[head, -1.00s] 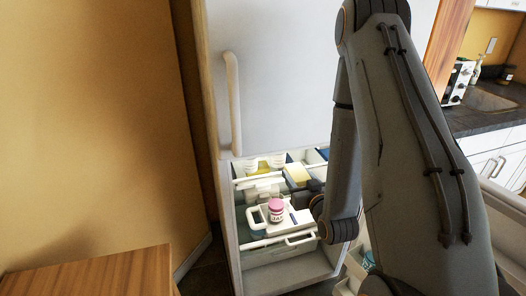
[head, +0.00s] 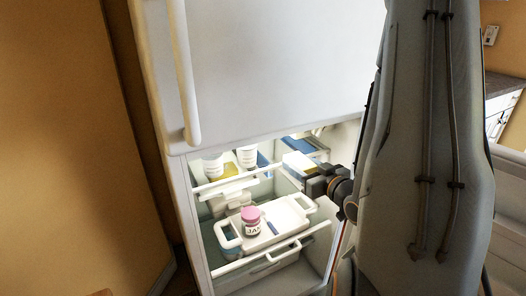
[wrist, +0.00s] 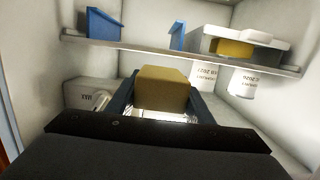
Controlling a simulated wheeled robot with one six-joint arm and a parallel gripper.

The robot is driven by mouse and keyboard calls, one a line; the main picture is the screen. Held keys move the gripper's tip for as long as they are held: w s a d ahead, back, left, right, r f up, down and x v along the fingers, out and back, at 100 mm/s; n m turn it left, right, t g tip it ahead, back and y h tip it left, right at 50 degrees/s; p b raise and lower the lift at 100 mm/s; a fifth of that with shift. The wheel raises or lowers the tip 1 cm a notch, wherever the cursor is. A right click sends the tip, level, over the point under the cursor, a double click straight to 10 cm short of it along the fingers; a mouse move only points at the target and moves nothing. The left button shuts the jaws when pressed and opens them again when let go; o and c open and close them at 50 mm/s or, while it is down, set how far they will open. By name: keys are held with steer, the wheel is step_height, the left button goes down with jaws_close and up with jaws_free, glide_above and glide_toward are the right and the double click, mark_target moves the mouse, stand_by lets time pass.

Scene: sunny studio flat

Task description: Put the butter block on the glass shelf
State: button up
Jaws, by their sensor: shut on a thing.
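The butter block (wrist: 162,88) is a yellow-brown block between the two dark blue fingers of my gripper (wrist: 161,98) in the wrist view. My gripper is shut on it. A shelf with a pale edge strip (wrist: 165,46) crosses the wrist view above the block in the picture. In the head view a shelf edge (head: 232,182) runs left of my gripper. The block looks apart from the shelf.
White labelled cups (head: 247,156) stand at the left inside the fridge. A pink-lidded jar (head: 251,220) stands on a white tray (head: 288,217) in front. The closed upper door (head: 270,70) and fridge walls bound the space.

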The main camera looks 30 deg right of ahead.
mark_target(273, 152)
steer(key=w, duration=0.4)
steer(key=shift+a+b, duration=0.3)
steer(key=shift+b, duration=0.05)
steer(key=shift+w+d+f+b, duration=0.1)
steer(key=shift+w+d+b, duration=0.2)
steer(key=shift+b, duration=0.95)
steer(key=w+b, duration=0.2)
steer(key=b, duration=0.5)
steer(key=shift+a, duration=0.15)
steer(key=b, duration=0.2)
steer(key=shift+w+b, duration=0.15)
steer(key=shift+b, duration=0.15)
steer(key=w+b, duration=0.1)
steer(key=w, duration=0.4)
steer(key=shift+w+a+b, duration=0.2)
steer(key=shift+b, duration=0.2)
steer(key=w, duration=0.1)
steer(key=w+b, duration=0.2)
steer(key=shift+w+f, duration=0.25)
steer(key=shift+w, duration=0.15)
steer(key=shift+s+f+b, duration=0.15)
steer(key=shift+f+b, duration=0.25)
steer(key=shift+b, duration=0.15)
